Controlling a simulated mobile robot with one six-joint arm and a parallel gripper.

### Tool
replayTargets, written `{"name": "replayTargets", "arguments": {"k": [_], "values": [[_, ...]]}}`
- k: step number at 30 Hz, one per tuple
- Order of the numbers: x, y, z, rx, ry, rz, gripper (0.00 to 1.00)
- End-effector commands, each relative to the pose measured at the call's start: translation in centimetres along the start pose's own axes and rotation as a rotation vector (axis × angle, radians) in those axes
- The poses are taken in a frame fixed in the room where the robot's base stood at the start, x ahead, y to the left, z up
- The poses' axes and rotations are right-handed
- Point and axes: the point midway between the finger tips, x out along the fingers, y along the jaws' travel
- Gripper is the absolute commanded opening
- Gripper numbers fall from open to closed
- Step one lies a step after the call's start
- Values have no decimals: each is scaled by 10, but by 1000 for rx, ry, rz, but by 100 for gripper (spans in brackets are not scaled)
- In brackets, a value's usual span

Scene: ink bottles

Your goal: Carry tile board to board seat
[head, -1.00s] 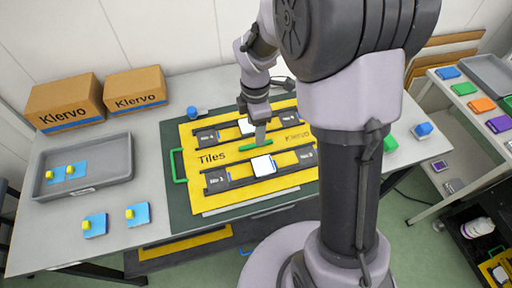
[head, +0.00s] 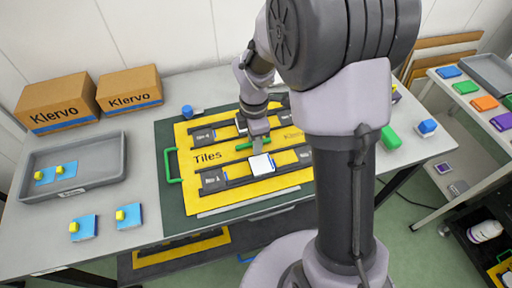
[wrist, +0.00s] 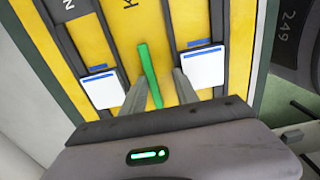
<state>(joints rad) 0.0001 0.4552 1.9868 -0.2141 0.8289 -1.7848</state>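The tile board (head: 235,168) is yellow, marked "Tiles", with dark rails and white tiles. It lies on a dark green mat (head: 172,200) on the grey table. A green bar handle (head: 246,147) crosses its middle; the handle also shows in the wrist view (wrist: 148,70). My gripper (head: 258,148) is low over the board's middle. In the wrist view its two fingers (wrist: 163,78) stand apart, with the bar between them, nearer the left finger. A gap shows beside the bar. My arm hides the board's right part. I cannot identify the board seat for sure.
Two Klervo boxes (head: 57,103) and a grey tray (head: 75,170) stand at left. Two blue pads with yellow knobs (head: 84,228) lie in front of the tray. A green loop (head: 172,165) is at the board's left edge. A side table (head: 470,110) holds coloured blocks at right.

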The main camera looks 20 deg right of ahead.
Motion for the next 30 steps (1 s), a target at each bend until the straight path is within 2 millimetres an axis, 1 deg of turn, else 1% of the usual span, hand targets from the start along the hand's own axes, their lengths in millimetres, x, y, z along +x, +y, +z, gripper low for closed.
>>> {"name": "replayTargets", "arguments": {"k": [1, 8, 30], "values": [[2, 4, 0, -7, -3, 12, 0], [-3, 6, 0, -7, -2, 16, 0], [-54, 4, 0, -5, -2, 14, 0]]}}
